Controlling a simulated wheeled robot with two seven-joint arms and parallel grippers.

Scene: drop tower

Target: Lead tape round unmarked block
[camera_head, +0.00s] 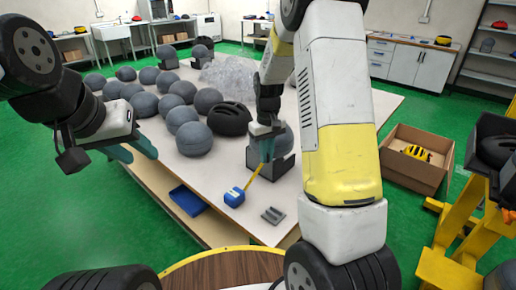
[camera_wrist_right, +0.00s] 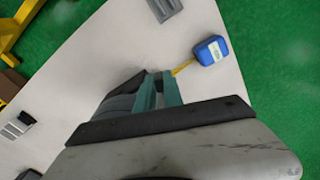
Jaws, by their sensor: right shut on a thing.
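A blue tape measure (camera_head: 235,197) lies near the table's front corner, and it also shows in the wrist view (camera_wrist_right: 211,50). Its yellow tape (camera_head: 254,174) is pulled out up to my right gripper (camera_head: 267,153). The teal right fingers (camera_wrist_right: 160,90) are shut on the tape end. A grey round block (camera_head: 285,138) sits in a dark cradle (camera_head: 270,190) just beside these fingers, partly hidden by my arm. I cannot see any tape around it. My left gripper (camera_head: 130,150) is open and empty, off the table's left edge.
Several other grey blocks (camera_head: 194,138) and a black helmet (camera_head: 229,119) cover the table's left and middle. A small grey piece (camera_head: 272,215) lies near the front corner. A blue tray (camera_head: 188,200) is on the lower shelf. A cardboard box (camera_head: 405,182) stands at right.

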